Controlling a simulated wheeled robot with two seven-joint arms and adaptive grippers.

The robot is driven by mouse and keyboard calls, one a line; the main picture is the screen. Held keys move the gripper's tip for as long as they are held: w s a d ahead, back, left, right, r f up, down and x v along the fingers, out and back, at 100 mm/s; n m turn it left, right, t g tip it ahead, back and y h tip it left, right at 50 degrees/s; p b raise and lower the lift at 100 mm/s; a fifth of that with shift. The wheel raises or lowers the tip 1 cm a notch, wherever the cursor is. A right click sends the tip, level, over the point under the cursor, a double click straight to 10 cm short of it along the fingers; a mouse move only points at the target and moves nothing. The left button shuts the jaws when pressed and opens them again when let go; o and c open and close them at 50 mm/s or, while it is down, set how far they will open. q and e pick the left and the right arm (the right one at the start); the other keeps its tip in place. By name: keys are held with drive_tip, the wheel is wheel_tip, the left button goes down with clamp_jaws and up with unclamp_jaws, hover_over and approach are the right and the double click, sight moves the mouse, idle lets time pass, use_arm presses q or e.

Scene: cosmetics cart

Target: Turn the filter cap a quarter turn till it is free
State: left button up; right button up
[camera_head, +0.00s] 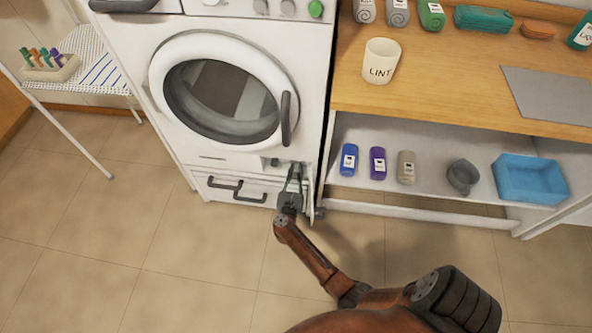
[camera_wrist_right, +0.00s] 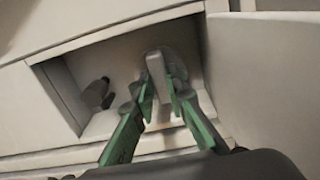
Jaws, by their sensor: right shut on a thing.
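The filter cap (camera_wrist_right: 158,78) is pale, with a raised grip bar on a round base. It sits inside the open filter recess at the bottom right of the white washing machine (camera_head: 135,60). My right gripper (camera_wrist_right: 160,90) has its green fingers on both sides of the bar and is shut on it. The bar stands nearly upright in the wrist view. In the head view my right gripper (camera_head: 294,182) reaches into the recess and hides the cap. My left gripper is not in view.
The open filter flap (camera_wrist_right: 262,70) stands right of the gripper. A small grey part (camera_wrist_right: 96,93) is left in the recess. A shelf unit (camera_head: 420,212) with bottles, a grey jug (camera_head: 463,176) and a blue tray (camera_head: 530,181) stands close on the right. The floor in front is clear.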

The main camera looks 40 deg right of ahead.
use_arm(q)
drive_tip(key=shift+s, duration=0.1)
use_arm(e)
clamp_jaws()
drive_tip(key=shift+n+p, duration=0.3)
drive_tip(key=shift+n, duration=0.9)
drive_tip(key=n+p, duration=0.2)
drive_tip(key=n, duration=0.6)
drive_tip(key=shift+p, duration=0.35)
drive_tip(key=n, duration=0.3)
drive_tip(key=shift+a+n+p, duration=0.1)
drive_tip(key=shift+n+p, duration=0.2)
drive_tip(key=shift+p, duration=0.1)
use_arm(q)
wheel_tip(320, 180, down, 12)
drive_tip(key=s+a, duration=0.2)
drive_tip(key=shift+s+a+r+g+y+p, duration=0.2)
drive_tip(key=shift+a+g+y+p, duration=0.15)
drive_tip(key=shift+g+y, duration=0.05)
use_arm(e)
drive_tip(key=shift+n, duration=1.8)
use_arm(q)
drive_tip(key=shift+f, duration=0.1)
use_arm(e)
drive_tip(key=shift+f, duration=0.1)
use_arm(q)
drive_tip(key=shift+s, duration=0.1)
use_arm(e)
drive_tip(key=shift+w, duration=0.1)
